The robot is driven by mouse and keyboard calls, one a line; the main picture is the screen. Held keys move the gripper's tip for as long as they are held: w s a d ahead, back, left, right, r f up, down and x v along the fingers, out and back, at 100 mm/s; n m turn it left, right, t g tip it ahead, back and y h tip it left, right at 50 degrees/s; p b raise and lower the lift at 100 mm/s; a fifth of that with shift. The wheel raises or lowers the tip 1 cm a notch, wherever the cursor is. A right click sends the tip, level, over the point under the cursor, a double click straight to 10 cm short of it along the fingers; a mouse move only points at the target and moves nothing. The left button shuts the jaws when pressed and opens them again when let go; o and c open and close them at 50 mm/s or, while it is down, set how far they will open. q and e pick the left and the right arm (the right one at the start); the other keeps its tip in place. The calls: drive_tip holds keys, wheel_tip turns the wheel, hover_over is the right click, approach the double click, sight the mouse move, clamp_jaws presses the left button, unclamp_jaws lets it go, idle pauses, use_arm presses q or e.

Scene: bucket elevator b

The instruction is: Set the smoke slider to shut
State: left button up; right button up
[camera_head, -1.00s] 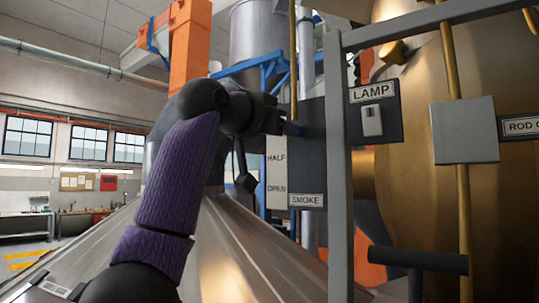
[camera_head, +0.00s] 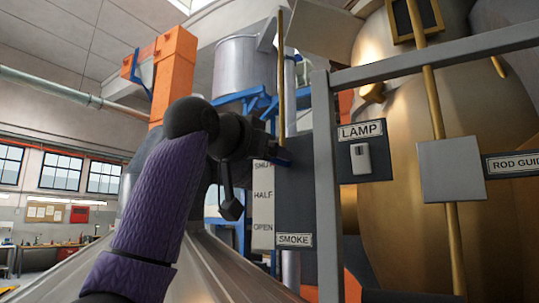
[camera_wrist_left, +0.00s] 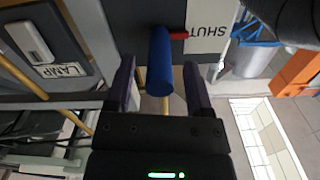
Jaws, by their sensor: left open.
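The smoke slider's dark panel (camera_head: 310,205) carries a SMOKE label (camera_head: 294,240) and a white scale (camera_head: 263,210) reading SHUT, HALF, OPEN from top to bottom. The slider's blue handle (camera_wrist_left: 161,62) and red pointer (camera_wrist_left: 179,36) show in the left wrist view, which is upside down. The pointer is level with the SHUT mark (camera_wrist_left: 208,27). My left gripper (camera_wrist_left: 160,78) is open, its fingers on either side of the handle with gaps showing. In the head view my wrist partly hides the scale's top. My right gripper is out of view.
A grey upright post (camera_head: 327,180) and top rail stand just right of the panel. Beyond it are a LAMP switch (camera_head: 361,158), a grey box (camera_head: 450,170) on a brass rod, and a ROD GUIDE sign (camera_head: 514,164). A large brass vessel (camera_head: 400,240) stands behind.

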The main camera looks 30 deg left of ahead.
use_arm(q)
drive_tip(key=s+b, duration=0.4)
drive_tip(key=s, duration=0.5)
drive_tip(key=shift+s+a, duration=0.25)
drive_tip(key=shift+a, duration=0.15)
